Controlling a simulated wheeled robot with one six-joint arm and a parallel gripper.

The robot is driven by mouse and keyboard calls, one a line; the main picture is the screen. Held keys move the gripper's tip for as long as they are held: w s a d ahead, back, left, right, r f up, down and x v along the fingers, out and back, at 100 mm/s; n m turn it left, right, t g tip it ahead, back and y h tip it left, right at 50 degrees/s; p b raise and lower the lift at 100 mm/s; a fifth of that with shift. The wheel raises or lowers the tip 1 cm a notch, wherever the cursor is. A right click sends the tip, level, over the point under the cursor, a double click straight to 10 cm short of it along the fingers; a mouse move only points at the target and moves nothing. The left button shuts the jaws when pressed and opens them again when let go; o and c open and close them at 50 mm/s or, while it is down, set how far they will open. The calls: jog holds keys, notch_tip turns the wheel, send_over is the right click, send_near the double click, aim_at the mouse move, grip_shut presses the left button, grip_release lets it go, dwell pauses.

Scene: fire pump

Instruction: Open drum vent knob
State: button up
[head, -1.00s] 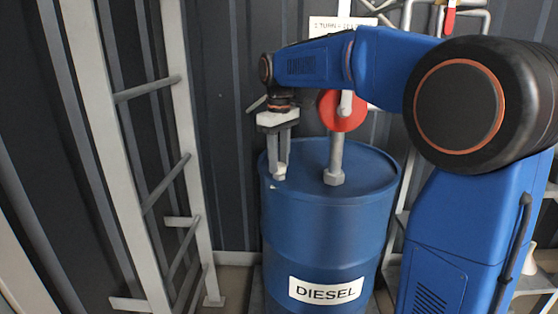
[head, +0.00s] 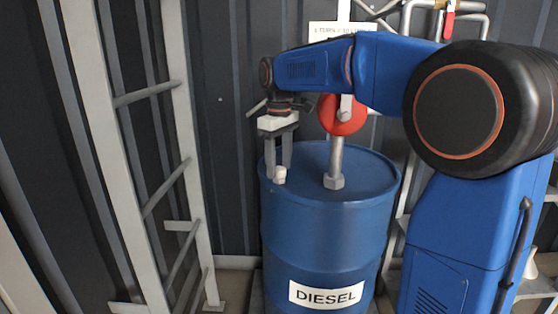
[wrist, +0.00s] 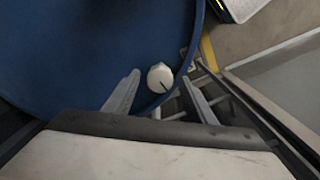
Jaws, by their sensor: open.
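The drum vent knob (wrist: 160,77) is a small white round cap with a dark line on it. It sits on the top of the blue drum (head: 320,240) near the rim. It also shows in the head view (head: 279,175), just below my fingertips. My gripper (head: 279,172) points down over the drum's left front edge. In the wrist view my gripper (wrist: 160,95) is open, with one finger on each side of the knob and a gap on both sides. I cannot tell how far the fingertips are above the drum top.
A pump pipe (head: 336,160) with a red wheel (head: 343,114) rises from the drum top, right of my gripper. A grey ladder (head: 165,150) stands to the left. A corrugated dark wall (head: 228,130) is behind. A white sign (head: 340,27) hangs at the back.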

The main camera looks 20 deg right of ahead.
aim_at(279, 168)
notch_tip(279, 168, up, 18)
jog(key=shift+f, duration=0.25)
dwell(0.3)
